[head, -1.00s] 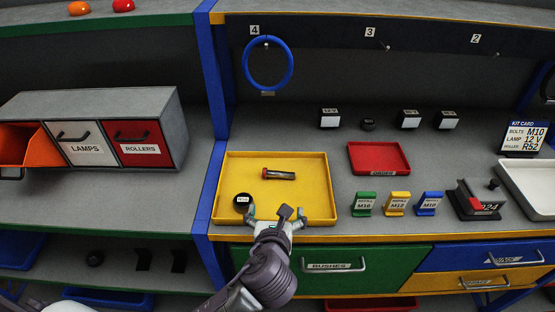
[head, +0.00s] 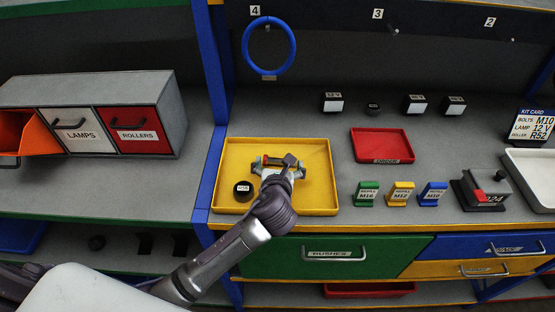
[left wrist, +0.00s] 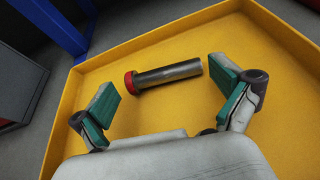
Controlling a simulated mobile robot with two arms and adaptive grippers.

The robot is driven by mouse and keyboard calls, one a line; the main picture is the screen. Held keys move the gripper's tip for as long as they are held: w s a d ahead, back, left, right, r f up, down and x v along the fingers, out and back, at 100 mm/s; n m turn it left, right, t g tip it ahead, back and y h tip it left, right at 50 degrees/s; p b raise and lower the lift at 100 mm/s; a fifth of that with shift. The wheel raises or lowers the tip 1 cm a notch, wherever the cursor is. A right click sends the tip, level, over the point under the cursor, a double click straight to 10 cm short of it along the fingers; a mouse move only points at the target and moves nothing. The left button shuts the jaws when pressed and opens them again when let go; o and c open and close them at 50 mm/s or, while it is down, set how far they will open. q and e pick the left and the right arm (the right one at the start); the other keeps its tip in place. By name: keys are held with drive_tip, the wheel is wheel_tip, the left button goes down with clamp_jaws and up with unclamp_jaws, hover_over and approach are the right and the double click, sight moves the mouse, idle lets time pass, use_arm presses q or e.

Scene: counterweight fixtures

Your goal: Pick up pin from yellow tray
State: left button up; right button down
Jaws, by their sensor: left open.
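The pin, a dark grey rod with a red head, shows in the left wrist view (left wrist: 168,74). It lies on the floor of the yellow tray (head: 318,200). In the head view the pin (head: 272,160) is partly hidden by my left gripper (head: 280,165). My left gripper is open over the tray. In the left wrist view its green-padded fingers (left wrist: 165,95) are spread, with the pin between and slightly beyond them, the red head toward the left finger. I cannot tell whether either finger touches the pin. My right gripper is not in view.
A round black labelled piece (head: 243,188) lies in the tray's left part. A red tray (head: 381,156) and small green, yellow and blue stands (head: 402,194) are to the right. A blue upright (head: 212,130) borders the tray's left side. A blue ring (head: 269,72) hangs above.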

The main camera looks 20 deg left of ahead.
use_arm(q)
drive_tip(key=x, duration=0.3)
drive_tip(key=shift+w, duration=0.35)
drive_tip(key=shift+s, duration=0.1)
drive_tip(key=c, duration=0.9)
drive_tip(key=shift+c, duration=0.2)
